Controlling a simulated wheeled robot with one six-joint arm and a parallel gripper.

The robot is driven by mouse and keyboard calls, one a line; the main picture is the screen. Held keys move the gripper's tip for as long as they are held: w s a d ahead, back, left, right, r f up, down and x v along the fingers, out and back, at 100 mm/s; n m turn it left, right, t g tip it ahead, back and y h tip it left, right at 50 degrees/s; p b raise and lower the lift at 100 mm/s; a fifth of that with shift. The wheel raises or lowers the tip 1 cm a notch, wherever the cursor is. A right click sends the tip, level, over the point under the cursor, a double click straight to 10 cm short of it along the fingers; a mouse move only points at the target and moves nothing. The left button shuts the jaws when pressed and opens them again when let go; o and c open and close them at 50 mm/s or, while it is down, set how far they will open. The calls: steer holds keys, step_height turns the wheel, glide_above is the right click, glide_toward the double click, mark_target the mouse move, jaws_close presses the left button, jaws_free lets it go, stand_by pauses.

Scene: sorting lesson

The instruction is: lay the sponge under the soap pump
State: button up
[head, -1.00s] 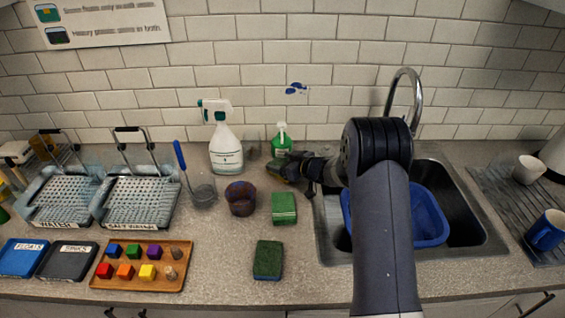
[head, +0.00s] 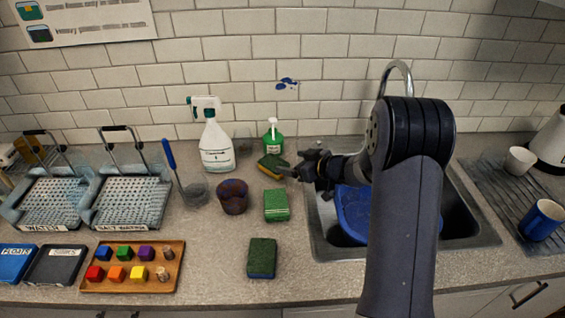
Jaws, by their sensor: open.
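The green soap pump (head: 273,140) with a white top stands against the back of the counter, left of the sink. A dark green and yellow sponge (head: 272,166) lies at an angle right in front of the pump's base and hides its bottom. I cannot tell whether any of the sponge is beneath the pump. My gripper (head: 291,173) is open, just right of this sponge, and appears empty. A bright green sponge (head: 276,205) and a dark green sponge with a blue side (head: 262,258) lie nearer the front.
A spray bottle (head: 216,147) and a dark purple cup (head: 233,197) stand left of the sponges. The sink with a blue basin (head: 352,212) is at right, partly behind my arm. A wooden tray of coloured blocks (head: 127,284) lies front left.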

steer(key=shift+v, duration=1.4)
